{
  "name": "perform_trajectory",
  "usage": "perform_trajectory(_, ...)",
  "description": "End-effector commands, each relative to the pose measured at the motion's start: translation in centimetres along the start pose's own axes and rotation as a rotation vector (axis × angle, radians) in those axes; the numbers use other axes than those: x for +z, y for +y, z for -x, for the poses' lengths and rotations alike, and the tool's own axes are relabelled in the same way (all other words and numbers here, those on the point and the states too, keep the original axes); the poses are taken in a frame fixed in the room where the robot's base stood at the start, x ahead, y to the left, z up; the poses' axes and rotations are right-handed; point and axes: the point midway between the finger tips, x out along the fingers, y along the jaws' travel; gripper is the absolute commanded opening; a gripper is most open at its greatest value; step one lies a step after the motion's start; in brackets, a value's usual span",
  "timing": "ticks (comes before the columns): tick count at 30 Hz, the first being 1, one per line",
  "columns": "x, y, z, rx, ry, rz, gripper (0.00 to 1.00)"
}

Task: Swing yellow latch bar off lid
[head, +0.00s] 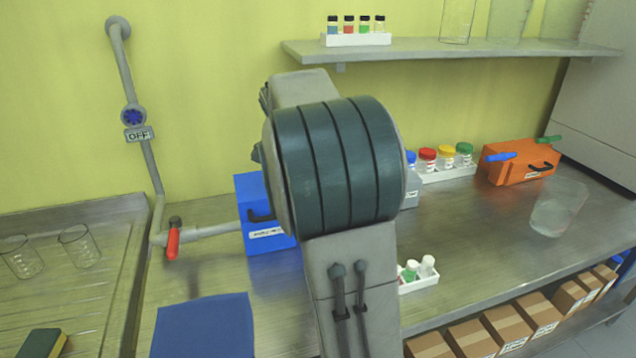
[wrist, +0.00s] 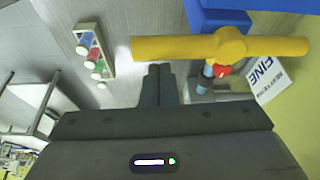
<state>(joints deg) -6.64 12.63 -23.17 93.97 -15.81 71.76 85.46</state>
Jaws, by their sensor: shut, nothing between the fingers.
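The yellow latch bar (wrist: 180,48) lies across the upper part of the wrist view, with a round hub (wrist: 230,46) toward its right end. A blue part (wrist: 215,16) is behind the hub; I cannot tell if it belongs to the lid. My gripper (wrist: 160,70) is shut and empty. Its fingertips are just below the long left arm of the bar in the picture; I cannot tell whether they touch it. In the head view my arm hides the gripper and the bar. The blue box (head: 255,195) partly shows behind my arm there.
A white rack (wrist: 93,50) of small vials stands left of the bar in the wrist view. A white label reading FINE (wrist: 270,80) is at right. In the head view, a pipe with a red valve handle (head: 173,243) is left of the box, and an orange case (head: 520,165) is at right.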

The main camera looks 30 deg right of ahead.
Motion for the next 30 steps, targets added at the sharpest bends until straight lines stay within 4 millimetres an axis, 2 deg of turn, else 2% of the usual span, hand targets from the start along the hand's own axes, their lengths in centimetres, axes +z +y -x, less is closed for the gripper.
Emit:
perform_trajectory(6, -3.7, 0.0, -0.3, 0.001, 0.001, -0.003, 0.00)
perform_trajectory(12, -3.1, -0.2, 4.7, -0.007, 0.001, 0.006, 0.00)
perform_trajectory(18, -3.3, -0.2, 8.1, -0.003, 0.001, 0.002, 0.00)
perform_trajectory(23, -3.3, -0.2, 9.3, -0.002, 0.001, 0.003, 0.00)
perform_trajectory(30, -3.2, -0.2, 9.6, -0.001, 0.000, 0.004, 0.00)
